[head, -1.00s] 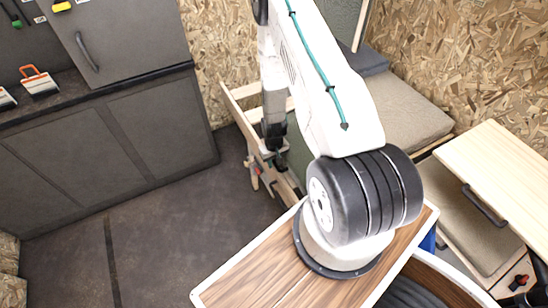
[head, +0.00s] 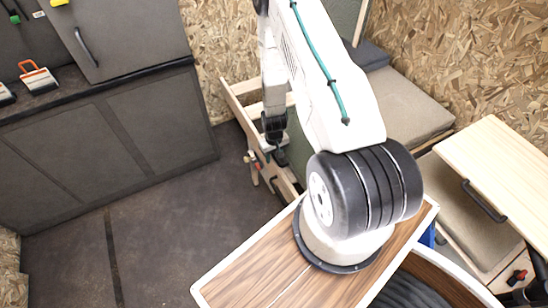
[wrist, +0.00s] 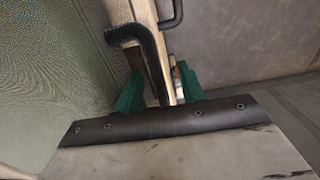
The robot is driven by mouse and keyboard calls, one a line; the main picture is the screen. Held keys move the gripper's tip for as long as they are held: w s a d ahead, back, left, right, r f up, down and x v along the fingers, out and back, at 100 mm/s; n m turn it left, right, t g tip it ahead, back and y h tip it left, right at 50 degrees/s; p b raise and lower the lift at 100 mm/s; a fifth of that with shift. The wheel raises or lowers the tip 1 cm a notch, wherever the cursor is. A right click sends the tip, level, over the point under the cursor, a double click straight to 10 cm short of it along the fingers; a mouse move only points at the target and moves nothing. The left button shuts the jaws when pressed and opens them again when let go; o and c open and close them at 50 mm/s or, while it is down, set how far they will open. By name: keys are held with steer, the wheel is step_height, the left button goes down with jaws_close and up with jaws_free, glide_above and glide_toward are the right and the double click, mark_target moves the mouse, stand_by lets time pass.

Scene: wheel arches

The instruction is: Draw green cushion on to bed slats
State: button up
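The green cushion (wrist: 50,90) fills the left side of the wrist view. In the head view a strip of it (head: 300,168) shows beside my arm, which hides most of it. The pale bed slats (head: 244,88) and their wooden frame lie left of my arm. My gripper (wrist: 158,92) has its two green fingers apart, on either side of a black bent handle (wrist: 124,34) by a wooden rail (wrist: 146,14). Whether the fingers touch the handle is unclear. In the head view the gripper (head: 280,155) is low beside the frame.
Dark cabinets (head: 110,140) line the left, with open floor (head: 180,225) before them. Beige cushions (head: 405,108) lie at the right behind my arm. A pale wooden tabletop (head: 500,165) with a black handle stands further right. A chipboard wall (head: 460,50) closes the back.

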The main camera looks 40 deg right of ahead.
step_height(320, 180, up, 7)
steer(key=shift+f, duration=0.2)
stand_by(0.6)
steer(key=s+a+r+n, duration=0.1)
steer(key=s+a+r, duration=0.5)
steer(key=r, duration=1.1)
steer(key=s+a+r+n+t, duration=0.1)
steer(key=s+a+r, duration=0.5)
steer(key=r, duration=1.1)
steer(key=s+a+r, duration=0.7)
steer(key=s+r, duration=0.3)
steer(key=r, duration=0.7)
steer(key=shift+n, duration=0.4)
steer(key=shift+d, duration=0.1)
